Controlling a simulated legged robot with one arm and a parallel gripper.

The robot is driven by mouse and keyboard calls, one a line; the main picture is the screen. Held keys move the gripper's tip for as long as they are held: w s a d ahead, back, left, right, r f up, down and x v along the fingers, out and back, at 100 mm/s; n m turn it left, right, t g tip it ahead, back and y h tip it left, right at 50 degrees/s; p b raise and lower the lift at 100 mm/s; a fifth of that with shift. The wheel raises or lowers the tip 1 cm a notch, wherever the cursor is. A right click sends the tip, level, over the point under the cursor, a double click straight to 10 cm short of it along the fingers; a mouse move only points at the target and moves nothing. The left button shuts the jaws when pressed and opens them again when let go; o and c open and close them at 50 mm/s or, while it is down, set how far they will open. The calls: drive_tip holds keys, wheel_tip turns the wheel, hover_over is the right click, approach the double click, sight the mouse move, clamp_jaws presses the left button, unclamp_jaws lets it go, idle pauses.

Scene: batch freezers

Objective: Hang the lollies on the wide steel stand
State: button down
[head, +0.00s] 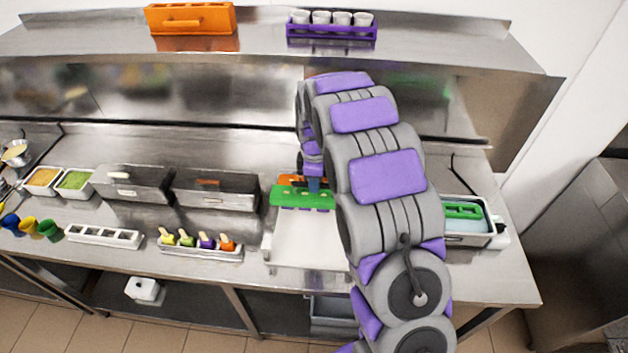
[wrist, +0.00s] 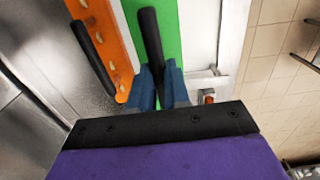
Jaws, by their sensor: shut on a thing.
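My gripper (wrist: 160,78) is shut on the black handle (wrist: 150,35) of a green bar-shaped lolly holder (wrist: 173,30). In the head view this green holder (head: 303,197) is above a pale tray (head: 310,245), with purple pieces showing under its edge. An orange holder (wrist: 108,40) with a row of pale stick ends and a black handle lies close beside it; it also shows behind the green one in the head view (head: 290,180). I cannot clearly make out the steel stand, or whether the green holder touches it. My arm hides the area to the right.
A steel bin holding a green piece (head: 465,212) stands at right. An orange box (head: 190,18) and a purple cup rack (head: 332,30) sit on the upper shelf.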

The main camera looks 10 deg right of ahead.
sight(314, 195)
drive_tip(key=shift+f+b, duration=0.7)
drive_tip(key=shift+f, duration=2.25)
idle(1.5)
drive_tip(key=c, duration=1)
unclamp_jaws()
drive_tip(key=shift+r, duration=0.1)
wheel_tip(314, 195, up, 17)
drive_tip(key=shift+r, duration=0.1)
